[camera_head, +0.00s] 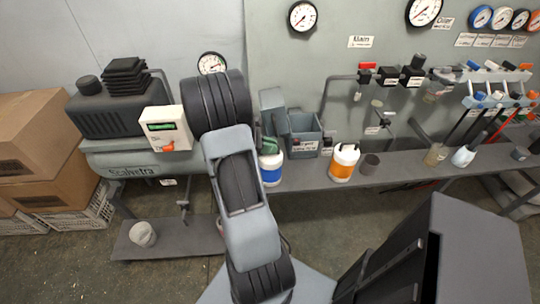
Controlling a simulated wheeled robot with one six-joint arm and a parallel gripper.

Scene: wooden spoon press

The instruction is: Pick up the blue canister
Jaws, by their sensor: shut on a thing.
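The blue canister (271,169) is white with a blue band. It is upright at the shelf's front edge, just right of my forearm, which partly covers its left side. My gripper (268,146) comes down over its top from above and is shut on it; the fingertips are small and mostly hidden. I cannot tell whether its base touches the shelf or is slightly above it.
A grey-blue bin (304,134) is close behind my gripper. A compressor (125,155) is left. Valves and gauges line the wall.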

